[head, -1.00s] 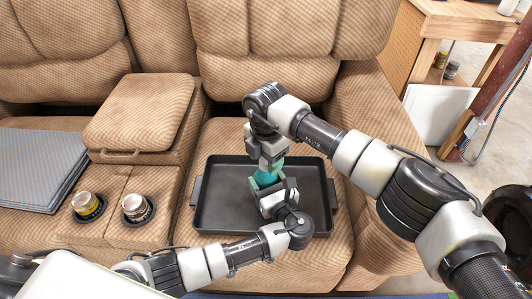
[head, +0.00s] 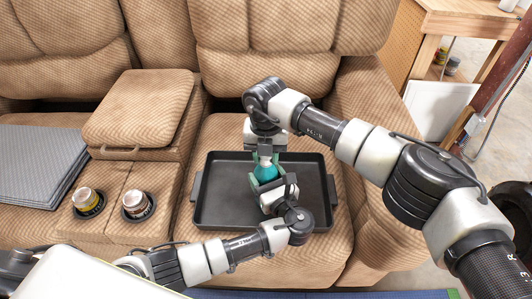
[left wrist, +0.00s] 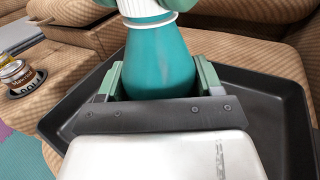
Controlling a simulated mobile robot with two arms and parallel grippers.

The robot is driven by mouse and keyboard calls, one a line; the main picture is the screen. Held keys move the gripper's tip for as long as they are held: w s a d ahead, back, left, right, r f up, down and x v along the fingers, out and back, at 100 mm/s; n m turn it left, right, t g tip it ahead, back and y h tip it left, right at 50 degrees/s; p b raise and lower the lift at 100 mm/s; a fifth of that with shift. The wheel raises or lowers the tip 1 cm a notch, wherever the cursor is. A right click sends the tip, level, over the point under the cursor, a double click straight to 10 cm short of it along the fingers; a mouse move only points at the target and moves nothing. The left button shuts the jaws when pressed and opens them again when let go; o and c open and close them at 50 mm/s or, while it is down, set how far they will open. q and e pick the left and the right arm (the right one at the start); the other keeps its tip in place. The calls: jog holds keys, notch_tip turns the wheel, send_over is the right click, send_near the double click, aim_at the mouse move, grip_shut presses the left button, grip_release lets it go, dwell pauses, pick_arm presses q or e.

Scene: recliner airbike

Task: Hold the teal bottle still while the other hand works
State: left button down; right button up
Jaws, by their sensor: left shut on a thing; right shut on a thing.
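The teal bottle (head: 266,174) stands upright, or nearly so, over the black tray (head: 218,218) on the recliner seat. In the left wrist view its round teal body (left wrist: 160,62) fills the middle, with a white ring at the neck. My left gripper (head: 267,186) is shut around the lower body; its green fingers (left wrist: 157,82) lie on either side of it. My right gripper (head: 266,158) comes from above, shut on the bottle's white cap (left wrist: 140,8). The bottle's base is hidden, so I cannot tell whether it touches the tray.
Two cans, one yellow-banded (head: 86,200) and one dark-labelled (head: 136,205), sit in the console's cup holders at left. A grey folded mat (head: 38,160) lies on the left seat. A wooden bench (head: 450,20) stands at the back right. The tray is otherwise bare.

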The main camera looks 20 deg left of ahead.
jog(key=n, duration=0.4)
jog(key=shift+n, duration=0.3)
jog(key=n, duration=1.2)
jog(key=shift+n, duration=0.4)
jog(key=n, duration=1)
jog(key=shift+n, duration=0.4)
jog(key=n, duration=0.4)
jog(key=shift+r, duration=0.1)
jog(key=n, duration=1)
